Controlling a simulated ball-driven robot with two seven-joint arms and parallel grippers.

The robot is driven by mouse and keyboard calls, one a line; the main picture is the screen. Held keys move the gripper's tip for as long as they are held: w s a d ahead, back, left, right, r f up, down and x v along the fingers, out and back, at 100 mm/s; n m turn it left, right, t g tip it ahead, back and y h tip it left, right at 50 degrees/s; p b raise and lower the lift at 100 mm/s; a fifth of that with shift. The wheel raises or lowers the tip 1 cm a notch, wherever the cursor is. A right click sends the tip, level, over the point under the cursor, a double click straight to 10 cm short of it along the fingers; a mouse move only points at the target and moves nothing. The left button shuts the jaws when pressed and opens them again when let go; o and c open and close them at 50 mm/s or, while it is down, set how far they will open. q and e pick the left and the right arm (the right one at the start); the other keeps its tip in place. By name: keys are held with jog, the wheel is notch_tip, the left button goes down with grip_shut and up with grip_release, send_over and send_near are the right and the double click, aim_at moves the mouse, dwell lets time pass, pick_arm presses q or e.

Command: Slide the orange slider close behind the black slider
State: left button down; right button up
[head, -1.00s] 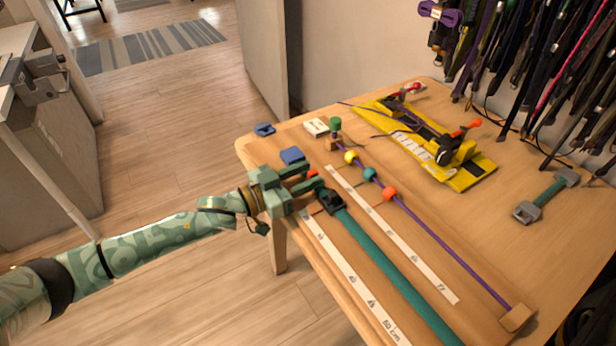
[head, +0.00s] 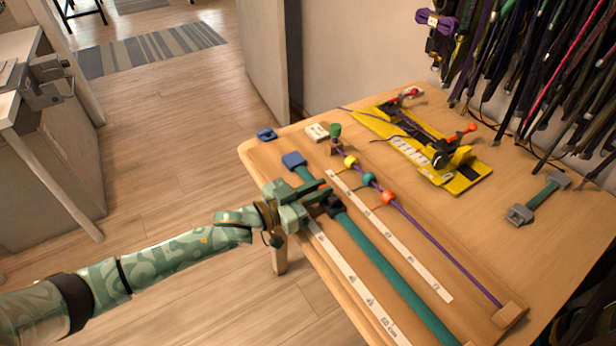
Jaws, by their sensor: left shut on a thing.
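A teal strap (head: 392,275) runs along the wooden board from a blue end block (head: 294,160) toward the bottom of the head view. The black slider (head: 331,206) sits on this strap, partly hidden by my left gripper. The orange slider (head: 325,186) shows only as a small orange patch at the fingers, just behind the black slider on the blue block's side. My left gripper (head: 317,194) is shut on the orange slider over the strap. Whether the two sliders touch is hidden. My right gripper is not in view.
A purple cord (head: 440,249) with yellow, green and orange beads runs beside the strap. White ruler strips (head: 400,248) lie along the board. A yellow jig (head: 440,150) and a grey-ended teal tool (head: 540,197) lie farther right.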

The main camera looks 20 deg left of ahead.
pick_arm(q)
jog(key=c, duration=1.4)
grip_release()
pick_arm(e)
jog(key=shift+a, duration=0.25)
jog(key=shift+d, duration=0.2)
pick_arm(q)
jog(key=shift+a, duration=0.1)
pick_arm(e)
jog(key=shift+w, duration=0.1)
